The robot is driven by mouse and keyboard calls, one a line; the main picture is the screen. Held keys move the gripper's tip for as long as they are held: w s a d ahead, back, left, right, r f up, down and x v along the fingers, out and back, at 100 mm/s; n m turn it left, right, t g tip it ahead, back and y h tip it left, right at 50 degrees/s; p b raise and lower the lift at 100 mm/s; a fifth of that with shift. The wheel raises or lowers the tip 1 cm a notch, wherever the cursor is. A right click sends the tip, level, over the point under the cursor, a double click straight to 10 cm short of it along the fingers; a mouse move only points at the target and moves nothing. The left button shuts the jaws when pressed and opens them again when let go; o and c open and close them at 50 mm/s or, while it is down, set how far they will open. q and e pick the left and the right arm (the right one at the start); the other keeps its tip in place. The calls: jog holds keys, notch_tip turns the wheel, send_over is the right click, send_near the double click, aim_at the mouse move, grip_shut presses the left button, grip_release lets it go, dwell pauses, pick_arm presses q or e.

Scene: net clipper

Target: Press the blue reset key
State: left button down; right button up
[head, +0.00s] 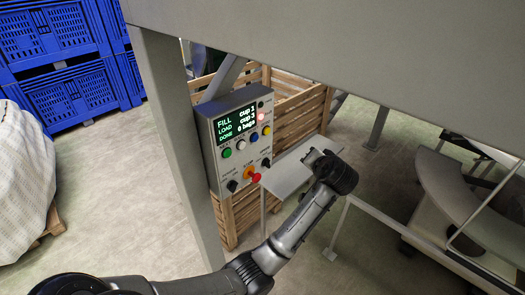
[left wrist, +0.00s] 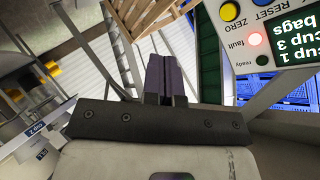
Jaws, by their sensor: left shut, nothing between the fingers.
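The grey control panel (head: 213,165) is mounted at a thick post, with a screen reading FILL, LOAD and DONE. Its blue key (head: 254,138) sits in a row between a white and a yellow key. In the left wrist view the blue reset key (left wrist: 262,3) is cut by the top edge, beside the label RESET. My left gripper (head: 312,156) is to the right of the panel, apart from it. Its fingers (left wrist: 164,76) are shut and empty, to the left of the panel in the wrist view. My right gripper is not in view.
A lit fault lamp (left wrist: 255,39) and a yellow ZERO key (left wrist: 229,11) are near the blue key. A red mushroom button (head: 255,178) sticks out low on the panel. A wooden crate (head: 296,112) stands behind, and a large grey beam (head: 330,45) crosses above.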

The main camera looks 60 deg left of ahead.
pick_arm(q)
jog(key=s+a+f+m+g+y, duration=0.1)
jog(key=s+a+f+g+y, duration=0.1)
jog(key=s+a+g+y, duration=0.2)
jog(key=g+y, duration=0.2)
jog(key=g, duration=0.2)
jog(key=shift+f+m+g, duration=0.3)
jog(key=shift+m, duration=0.1)
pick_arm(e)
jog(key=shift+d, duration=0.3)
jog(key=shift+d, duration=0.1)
pick_arm(q)
jog(key=p, duration=0.3)
send_near(256, 142)
jog(key=x, duration=0.7)
jog(key=shift+s+a, duration=0.1)
jog(key=shift+a, duration=0.05)
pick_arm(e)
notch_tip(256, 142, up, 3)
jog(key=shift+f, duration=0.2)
pick_arm(q)
jog(key=shift+a, duration=0.1)
